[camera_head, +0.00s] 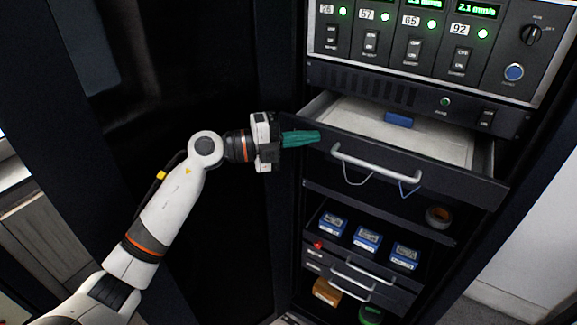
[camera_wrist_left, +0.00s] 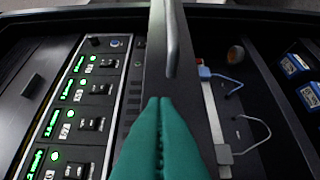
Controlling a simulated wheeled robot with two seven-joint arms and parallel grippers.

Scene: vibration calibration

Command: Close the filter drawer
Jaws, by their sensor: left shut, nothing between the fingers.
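The filter drawer (camera_head: 443,176) sticks out of the rack, with a dark front panel and a pale bar handle (camera_head: 375,164). A white tray bottom with a blue block (camera_head: 399,119) shows inside it. My left gripper (camera_head: 318,136) has teal fingers, shut and empty, at the left end of the drawer front, near the handle's left end. In the left wrist view the shut fingers (camera_wrist_left: 163,105) point toward the grey handle (camera_wrist_left: 171,45) and the dark drawer front (camera_wrist_left: 157,75). Whether they touch the panel I cannot tell. My right gripper is not in view.
Above the drawer is a control panel (camera_head: 395,40) with green lights, switches and a knob. Below are a shelf with a tape roll (camera_head: 438,216), several blue boxes (camera_head: 367,238) and smaller drawers (camera_head: 352,282). A dark cabinet door stands left of the rack.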

